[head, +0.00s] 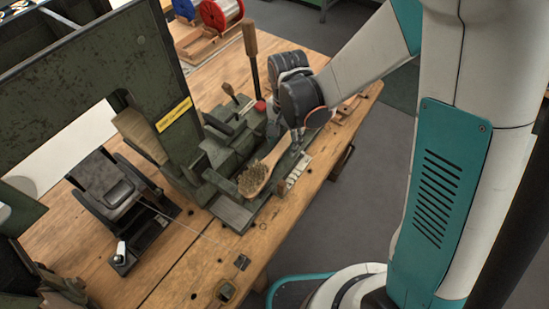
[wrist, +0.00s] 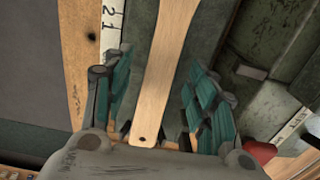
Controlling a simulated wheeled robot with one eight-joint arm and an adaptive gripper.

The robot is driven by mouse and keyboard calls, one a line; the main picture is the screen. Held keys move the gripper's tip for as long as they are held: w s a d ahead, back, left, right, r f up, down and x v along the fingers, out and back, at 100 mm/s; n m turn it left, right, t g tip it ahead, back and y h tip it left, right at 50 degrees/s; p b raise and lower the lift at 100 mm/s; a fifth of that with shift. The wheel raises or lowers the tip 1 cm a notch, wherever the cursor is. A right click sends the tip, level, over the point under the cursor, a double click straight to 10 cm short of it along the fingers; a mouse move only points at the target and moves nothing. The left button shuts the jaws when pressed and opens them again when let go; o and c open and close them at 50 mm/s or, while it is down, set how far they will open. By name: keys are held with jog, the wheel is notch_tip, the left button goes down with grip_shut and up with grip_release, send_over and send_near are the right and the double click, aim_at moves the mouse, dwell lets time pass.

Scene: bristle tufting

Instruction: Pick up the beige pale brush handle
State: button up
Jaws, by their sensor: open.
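The pale beige wooden brush handle (wrist: 165,70) runs lengthwise through the wrist view, with a small hole near its end. In the head view the brush (head: 256,179) lies on the dark green machine bed, its bristle head toward the front and its handle running back under my gripper. My gripper (head: 299,135) is over the handle end. In the wrist view my gripper (wrist: 160,105) is open, one teal finger on each side of the handle, with a gap on both sides. Whether the fingertips reach below the handle is hidden.
The green machine (head: 225,150) with an upright wooden-handled lever (head: 250,40) stands left of my gripper. A white marked scale strip (head: 297,172) lies right of the brush. A red knob (wrist: 262,152) is near my right finger. The wooden bench (head: 190,262) has free room in front.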

jog(key=c, duration=1.2)
jog(key=shift+o, duration=0.2)
